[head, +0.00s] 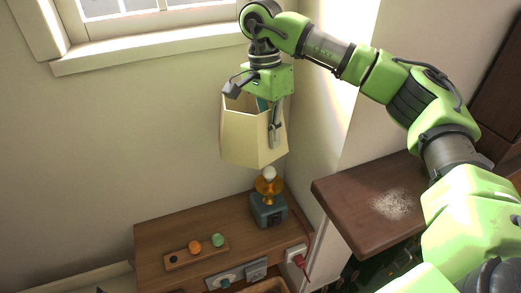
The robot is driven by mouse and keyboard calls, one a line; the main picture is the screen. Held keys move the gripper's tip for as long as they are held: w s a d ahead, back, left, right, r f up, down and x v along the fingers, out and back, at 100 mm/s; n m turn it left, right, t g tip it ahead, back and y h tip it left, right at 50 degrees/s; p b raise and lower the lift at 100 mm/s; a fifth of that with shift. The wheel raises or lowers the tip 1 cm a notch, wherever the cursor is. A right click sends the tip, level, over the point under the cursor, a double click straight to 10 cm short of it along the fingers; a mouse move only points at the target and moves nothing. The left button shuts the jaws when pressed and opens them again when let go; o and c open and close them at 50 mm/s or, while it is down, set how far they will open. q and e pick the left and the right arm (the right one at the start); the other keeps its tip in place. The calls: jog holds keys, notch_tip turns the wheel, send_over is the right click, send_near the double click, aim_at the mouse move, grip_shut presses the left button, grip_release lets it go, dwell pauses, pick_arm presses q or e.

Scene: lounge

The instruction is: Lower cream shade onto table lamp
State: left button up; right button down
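The cream shade (243,139) is a faceted, open-topped shape, held in the air near the wall and slightly tilted. My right gripper (271,124) comes down from above and is shut on the shade's right rim, with one finger outside the wall and the other partly hidden inside. The table lamp (268,211) stands on the wooden table below, with a blue-grey block base, an amber neck and a bare white bulb (269,173) on top. The shade's lower edge is just above the bulb and somewhat to its left, apart from it. My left gripper is not in view.
Power sockets and a red plug (302,262) are at the table's front right. A dark brown shelf (345,205) is at right, under my arm. A window sill is above.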

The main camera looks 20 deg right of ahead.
aim_at(284, 146)
jog(key=d+m, duration=0.2)
jog(key=d+m+p, duration=0.1)
jog(key=shift+w+d+f+m+y, duration=0.2)
jog(key=shift+d+m+y, duration=0.1)
jog(key=shift+d+m, duration=0.1)
notch_tip(284, 146, down, 5)
jog(key=b, duration=0.3)
jog(key=shift+a+f, duration=0.1)
jog(key=shift+f, duration=0.05)
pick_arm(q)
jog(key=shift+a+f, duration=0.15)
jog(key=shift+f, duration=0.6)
pick_arm(e)
jog(key=shift+f, duration=0.75)
pick_arm(q)
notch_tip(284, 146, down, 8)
jog(key=b, duration=0.8)
pick_arm(e)
notch_tip(284, 146, down, 12)
jog(key=shift+f, duration=0.15)
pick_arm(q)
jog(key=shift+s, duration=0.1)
pick_arm(e)
jog(key=c, duration=2.2)
grip_release()
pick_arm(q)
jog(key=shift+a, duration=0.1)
